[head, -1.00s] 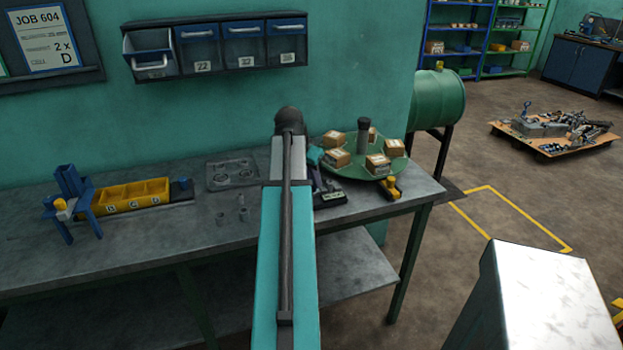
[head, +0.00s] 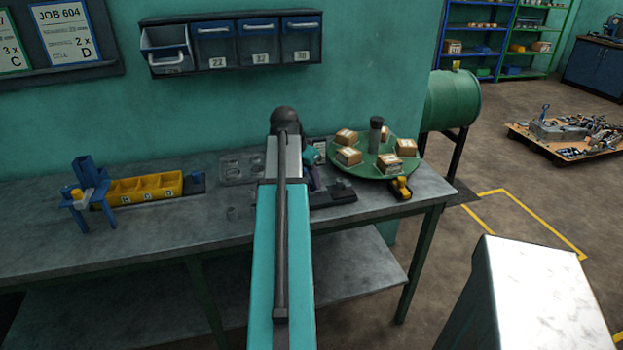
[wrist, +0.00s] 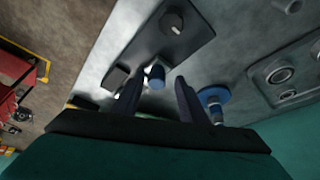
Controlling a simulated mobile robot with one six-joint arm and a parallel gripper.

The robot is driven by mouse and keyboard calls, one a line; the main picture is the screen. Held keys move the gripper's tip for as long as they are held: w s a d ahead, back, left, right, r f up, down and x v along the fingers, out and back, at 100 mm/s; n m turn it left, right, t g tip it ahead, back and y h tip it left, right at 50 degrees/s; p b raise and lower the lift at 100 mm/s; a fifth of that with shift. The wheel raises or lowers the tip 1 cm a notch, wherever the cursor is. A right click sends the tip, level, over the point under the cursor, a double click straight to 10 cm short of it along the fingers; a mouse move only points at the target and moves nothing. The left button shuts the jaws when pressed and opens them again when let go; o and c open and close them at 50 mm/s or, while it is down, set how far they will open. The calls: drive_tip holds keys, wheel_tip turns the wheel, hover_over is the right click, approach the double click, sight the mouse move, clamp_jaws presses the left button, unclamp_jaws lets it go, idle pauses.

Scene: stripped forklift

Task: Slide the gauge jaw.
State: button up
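The gauge is a dark flat base (head: 333,194) on the bench, just right of my arm in the head view. In the wrist view its plate (wrist: 158,42) carries a round knob (wrist: 172,22), a dark block (wrist: 118,77) and a short blue-topped peg (wrist: 155,77). I cannot tell for sure which part is the jaw. My gripper (wrist: 157,88) is open, with one finger on each side of the peg in this view. Contact with the peg is not visible. In the head view my arm hides part of the gripper and gauge.
A green turntable (head: 372,168) with several boxes stands right of the gauge. A blue disc with a post (wrist: 213,98) is beside the right finger. A grey plate with round recesses (head: 240,168) and a yellow bin tray (head: 143,189) lie left. The front bench top is mostly clear.

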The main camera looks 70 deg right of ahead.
drive_tip(key=shift+s+d, duration=0.15)
drive_tip(key=shift+s, duration=0.05)
drive_tip(key=shift+r, duration=0.1)
drive_tip(key=b+v, duration=0.2)
drive_tip(key=v, duration=1.1)
drive_tip(key=shift+r, duration=0.25)
idle(0.6)
